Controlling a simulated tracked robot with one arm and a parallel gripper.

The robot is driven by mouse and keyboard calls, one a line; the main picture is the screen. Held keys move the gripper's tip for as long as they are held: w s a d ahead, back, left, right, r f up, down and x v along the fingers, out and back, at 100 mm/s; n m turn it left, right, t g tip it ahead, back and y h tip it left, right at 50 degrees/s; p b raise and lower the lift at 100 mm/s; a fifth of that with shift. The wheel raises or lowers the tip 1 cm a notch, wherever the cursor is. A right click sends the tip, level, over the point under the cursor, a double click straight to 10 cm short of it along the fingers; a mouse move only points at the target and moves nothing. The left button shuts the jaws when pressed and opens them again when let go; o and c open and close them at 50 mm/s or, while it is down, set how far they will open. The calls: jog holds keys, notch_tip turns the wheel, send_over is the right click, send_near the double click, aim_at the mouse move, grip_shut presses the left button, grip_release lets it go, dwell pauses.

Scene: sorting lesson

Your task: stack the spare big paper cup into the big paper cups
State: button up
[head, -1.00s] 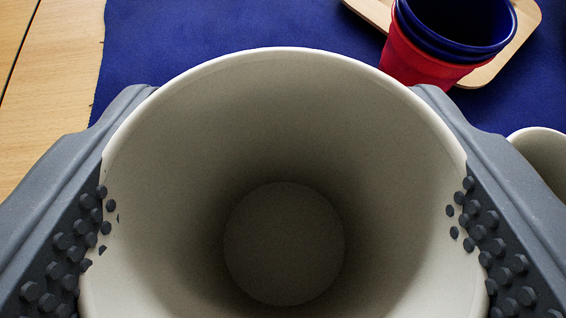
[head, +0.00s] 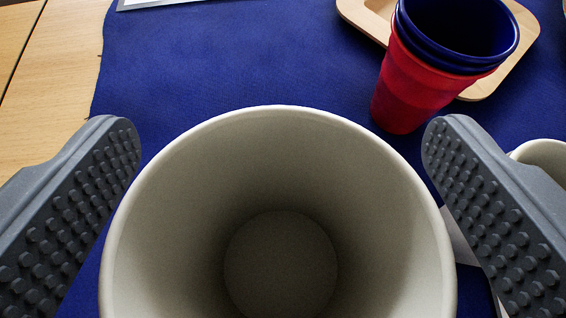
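A big white paper cup (head: 280,160) stands open side up between the two fingers of my gripper (head: 280,135). I look down into it and see its empty inside and round bottom. The fingers are spread, with a gap of blue cloth between the left finger and the cup; the right finger also looks clear of the wall. Another white cup (head: 545,155) is partly visible at the right edge, behind the right finger. Whether the middle cup is one cup or several nested cannot be told.
A red cup (head: 410,95) with dark blue cups (head: 455,60) nested in it stands behind to the right. A wooden tray (head: 520,45) lies behind it. A blue cloth (head: 230,60) covers the table (head: 60,80); its middle back is clear. A pale, grey-edged item (head: 150,3) shows at the top.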

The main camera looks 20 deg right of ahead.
jog(key=shift+f, duration=0.2)
jog(key=shift+r+p, duration=0.4)
jog(key=shift+r, duration=0.1)
jog(key=shift+s+a+r, duration=0.1)
jog(key=shift+a+r, duration=0.05)
jog(key=shift+r, duration=0.15)
jog(key=p+v, duration=0.2)
jog(key=v, duration=0.9)
jog(key=shift+s, duration=0.2)
jog(key=shift+r, duration=0.1)
jog(key=shift+a, duration=0.1)
